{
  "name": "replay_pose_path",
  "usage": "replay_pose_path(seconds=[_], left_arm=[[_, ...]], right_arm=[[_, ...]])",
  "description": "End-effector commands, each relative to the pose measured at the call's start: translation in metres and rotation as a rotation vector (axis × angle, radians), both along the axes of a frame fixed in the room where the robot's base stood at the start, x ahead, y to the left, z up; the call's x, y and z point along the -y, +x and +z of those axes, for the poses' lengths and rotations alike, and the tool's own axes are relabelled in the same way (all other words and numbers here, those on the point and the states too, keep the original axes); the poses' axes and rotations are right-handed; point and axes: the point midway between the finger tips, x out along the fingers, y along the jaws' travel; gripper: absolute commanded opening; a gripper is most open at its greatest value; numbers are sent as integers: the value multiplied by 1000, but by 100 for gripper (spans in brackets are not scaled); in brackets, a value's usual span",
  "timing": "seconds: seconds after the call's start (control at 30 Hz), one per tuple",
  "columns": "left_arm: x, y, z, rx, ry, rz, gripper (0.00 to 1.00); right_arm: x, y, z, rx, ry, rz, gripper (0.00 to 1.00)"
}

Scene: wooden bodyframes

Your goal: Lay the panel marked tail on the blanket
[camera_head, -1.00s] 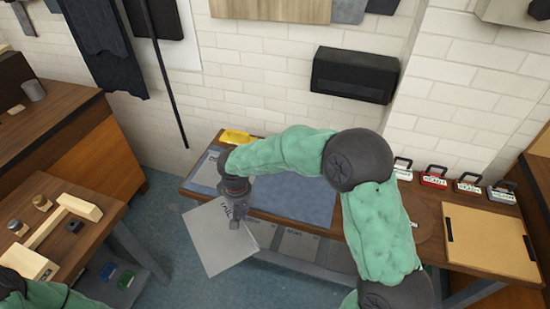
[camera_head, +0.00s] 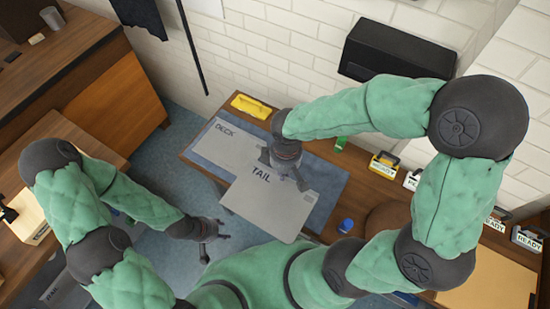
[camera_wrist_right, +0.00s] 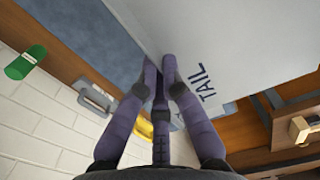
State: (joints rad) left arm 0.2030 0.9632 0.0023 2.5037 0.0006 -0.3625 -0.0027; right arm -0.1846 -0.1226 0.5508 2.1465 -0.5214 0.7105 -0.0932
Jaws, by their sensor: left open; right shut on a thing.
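The grey panel marked TAIL (camera_head: 270,205) is in my right gripper (camera_head: 288,172), which is shut on its back edge. It lies roughly flat over the blue-grey blanket (camera_head: 324,178), its near part reaching past the bench's front edge. I cannot tell whether it touches the blanket. The panel fills much of the right wrist view (camera_wrist_right: 245,50), beside the fingers (camera_wrist_right: 163,68). A grey panel marked DECK (camera_head: 228,143) lies on the blanket's left part, partly covered by the TAIL panel. My left gripper (camera_head: 207,242) is open and empty in front of the bench.
A green item (camera_head: 340,143) and tagged clasps (camera_head: 383,164) stand along the back. A blue item (camera_head: 346,225) is right of the blanket. A black box (camera_head: 397,52) is on the wall.

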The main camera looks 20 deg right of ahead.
Motion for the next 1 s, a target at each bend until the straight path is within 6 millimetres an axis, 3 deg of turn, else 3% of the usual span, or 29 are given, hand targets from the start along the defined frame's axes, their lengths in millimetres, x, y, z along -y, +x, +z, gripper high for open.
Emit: replay_pose_path(seconds=[0.17, 0.6, 0.8, 1.0], left_arm=[[0, 0, -3, -1, 0, 0, 47], [0, 0, -17, 0, 0, 0, 47], [0, 0, -27, 0, 0, 0, 47], [0, 0, -30, 0, 0, 0, 47]], right_arm=[[7, 3, -5, 1, 1, 4, 0], [85, 42, -45, -1, 0, -1, 0], [107, 54, -78, -1, 0, 1, 0], [117, 60, -90, 1, -1, 3, 0]])
